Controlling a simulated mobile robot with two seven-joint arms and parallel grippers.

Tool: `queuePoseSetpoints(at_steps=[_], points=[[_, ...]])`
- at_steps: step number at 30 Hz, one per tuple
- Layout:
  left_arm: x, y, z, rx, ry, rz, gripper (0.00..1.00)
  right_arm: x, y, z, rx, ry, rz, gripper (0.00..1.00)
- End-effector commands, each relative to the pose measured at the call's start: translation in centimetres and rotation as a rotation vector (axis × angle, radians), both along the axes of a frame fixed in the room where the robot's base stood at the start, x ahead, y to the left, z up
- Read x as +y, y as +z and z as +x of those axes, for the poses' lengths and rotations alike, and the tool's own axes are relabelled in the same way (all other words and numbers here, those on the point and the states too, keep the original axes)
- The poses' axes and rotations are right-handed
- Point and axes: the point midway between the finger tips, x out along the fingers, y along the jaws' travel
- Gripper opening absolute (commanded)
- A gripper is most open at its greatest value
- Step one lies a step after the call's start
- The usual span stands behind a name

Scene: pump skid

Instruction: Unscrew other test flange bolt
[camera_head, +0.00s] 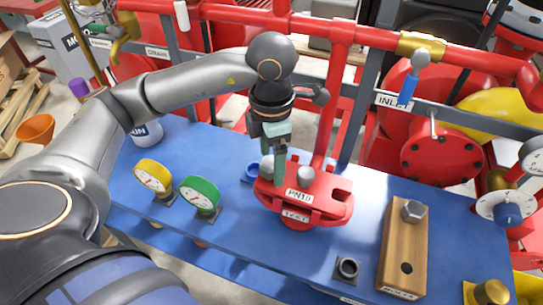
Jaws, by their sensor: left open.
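The red test flange (292,205) with "PN10" and "TEST" labels stands on the blue bench. A grey bolt head (305,174) shows on its top, right of my fingers. Another rounded grey bolt head (267,165) shows at the left, partly behind my fingers. My left gripper (279,180) points down over the left part of the flange, its green-grey fingers close to that bolt. I cannot tell whether they touch it. A wooden bolt block (392,250) at the right holds one hex bolt (413,210) in its upper part; its lower hole is empty. My right gripper is not seen.
The blue bench (235,245) carries a yellow gauge (153,176), a green gauge (200,194), a blue ring-like part (251,172) and a dark square socket (346,268). Red pipework (335,95) rises behind the flange. A brass part (491,291) sits at the lower right.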

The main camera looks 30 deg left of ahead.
Motion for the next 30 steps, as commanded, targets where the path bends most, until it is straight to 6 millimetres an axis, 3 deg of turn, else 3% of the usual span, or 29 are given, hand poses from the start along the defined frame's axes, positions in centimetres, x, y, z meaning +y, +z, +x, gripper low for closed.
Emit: queuePoseSetpoints(at_steps=[8, 21, 30], points=[[0.0, 1.0, 0.1, -0.003, 0.0, -0.001, 0.89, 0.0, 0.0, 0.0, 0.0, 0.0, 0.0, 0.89], [0.0, 9.2, 0.1, -0.004, 0.001, 0.001, 0.89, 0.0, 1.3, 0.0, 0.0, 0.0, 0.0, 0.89], [0.0, 12.2, 0.0, -0.001, 0.001, 0.0, 0.89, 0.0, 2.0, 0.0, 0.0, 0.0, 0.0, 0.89]])
